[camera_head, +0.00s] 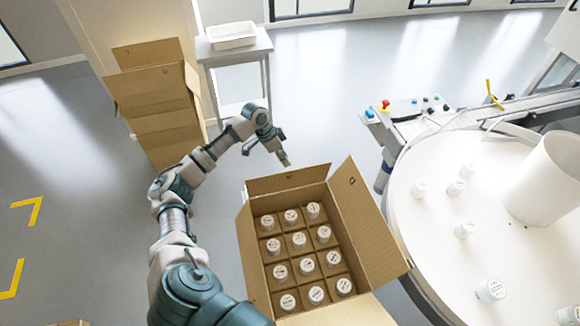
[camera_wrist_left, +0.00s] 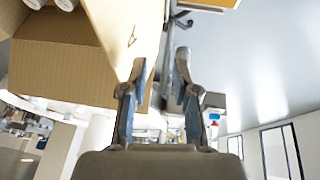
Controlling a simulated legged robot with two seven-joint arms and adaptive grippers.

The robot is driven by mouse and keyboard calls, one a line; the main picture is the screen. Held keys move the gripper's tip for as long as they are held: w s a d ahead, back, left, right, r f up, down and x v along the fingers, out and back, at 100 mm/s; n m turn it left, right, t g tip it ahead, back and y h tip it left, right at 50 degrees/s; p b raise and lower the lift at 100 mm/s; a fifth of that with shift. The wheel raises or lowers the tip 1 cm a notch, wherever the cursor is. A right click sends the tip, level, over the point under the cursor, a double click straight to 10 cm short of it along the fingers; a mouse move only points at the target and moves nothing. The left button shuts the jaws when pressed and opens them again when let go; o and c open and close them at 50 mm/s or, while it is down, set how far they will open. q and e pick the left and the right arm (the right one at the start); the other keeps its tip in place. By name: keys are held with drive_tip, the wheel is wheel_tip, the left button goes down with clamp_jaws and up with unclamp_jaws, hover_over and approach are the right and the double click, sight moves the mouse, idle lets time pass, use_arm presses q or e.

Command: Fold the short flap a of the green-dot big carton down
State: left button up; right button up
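The big carton (camera_head: 262,262) stands open in the lower middle of the head view, holding several white-lidded jars in a divider grid. Its far short flap (camera_head: 288,179) stands up and bears a small dark mark. The right long flap (camera_head: 368,225) leans outward, as does the near flap (camera_head: 345,314). No green dot is readable, and I cannot tell which flap is a. My left gripper (camera_head: 285,161) is just beyond the far flap, above its top edge. In the left wrist view, its fingers (camera_wrist_left: 161,75) are apart beside marked cardboard (camera_wrist_left: 115,25), with no object gripped. My right gripper is out of view.
A round white table (camera_head: 440,235) with loose jars stands close on the right, beside a control panel (camera_head: 405,110). Stacked open cartons (camera_head: 160,95) and a stand with a white tray (camera_head: 232,36) are behind.

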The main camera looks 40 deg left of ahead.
use_arm(q)
drive_tip(key=v, duration=0.6)
drive_tip(key=shift+a, duration=0.25)
drive_tip(key=shift+r, duration=0.15)
